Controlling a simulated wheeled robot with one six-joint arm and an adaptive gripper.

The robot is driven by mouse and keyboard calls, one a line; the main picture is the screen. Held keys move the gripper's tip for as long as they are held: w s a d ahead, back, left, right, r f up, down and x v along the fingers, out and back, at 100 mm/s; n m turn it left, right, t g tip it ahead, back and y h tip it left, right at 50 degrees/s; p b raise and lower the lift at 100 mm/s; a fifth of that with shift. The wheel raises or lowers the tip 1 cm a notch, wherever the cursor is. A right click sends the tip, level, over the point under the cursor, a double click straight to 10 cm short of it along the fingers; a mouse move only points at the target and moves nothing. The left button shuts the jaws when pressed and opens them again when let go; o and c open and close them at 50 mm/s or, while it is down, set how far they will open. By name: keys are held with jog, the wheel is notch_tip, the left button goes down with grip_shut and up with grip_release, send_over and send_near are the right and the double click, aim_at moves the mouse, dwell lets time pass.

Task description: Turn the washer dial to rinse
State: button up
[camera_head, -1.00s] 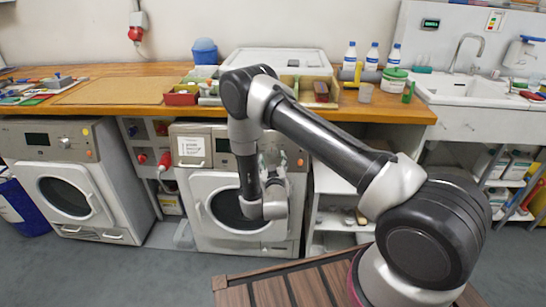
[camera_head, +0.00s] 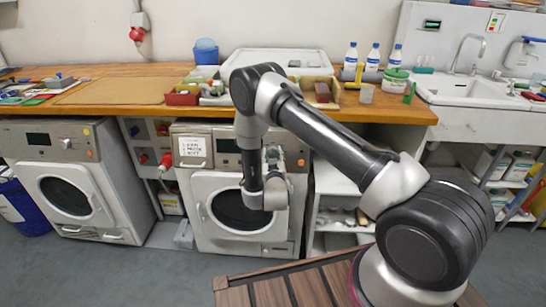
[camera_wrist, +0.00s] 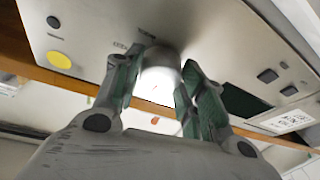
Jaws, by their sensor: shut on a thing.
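The washer (camera_head: 240,205) in the middle of the head view has a round door and a control panel under the worktop. My gripper (camera_head: 272,154) is at the right part of that panel, with my arm reaching down in front of the washer. In the wrist view the dial (camera_wrist: 160,75) is a rounded metallic knob standing out from the panel. The two fingers of my gripper (camera_wrist: 158,92) are on either side of it, shut on it. Small printed marks show beside the dial, too blurred to read. The dial's pointer cannot be made out.
The wrist view shows a yellow round button (camera_wrist: 59,60), a dark display (camera_wrist: 243,101) and small dark buttons on the panel. The wooden worktop (camera_head: 110,90) overhangs the washer. A second washer (camera_head: 70,190) stands left; open shelves (camera_head: 335,200) stand right.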

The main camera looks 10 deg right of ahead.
jog(key=n+y, duration=0.1)
jog(key=n, duration=0.1)
jog(key=n+y, duration=0.1)
jog(key=n, duration=0.2)
jog(key=shift+d, duration=0.15)
jog(key=n+g+y, duration=0.1)
jog(key=n, duration=0.4)
jog(key=shift+r, duration=0.1)
dwell(0.4)
jog(key=o, duration=1)
jog(key=s+r, duration=0.2)
jog(key=s, duration=0.9)
jog(key=shift+s, duration=0.4)
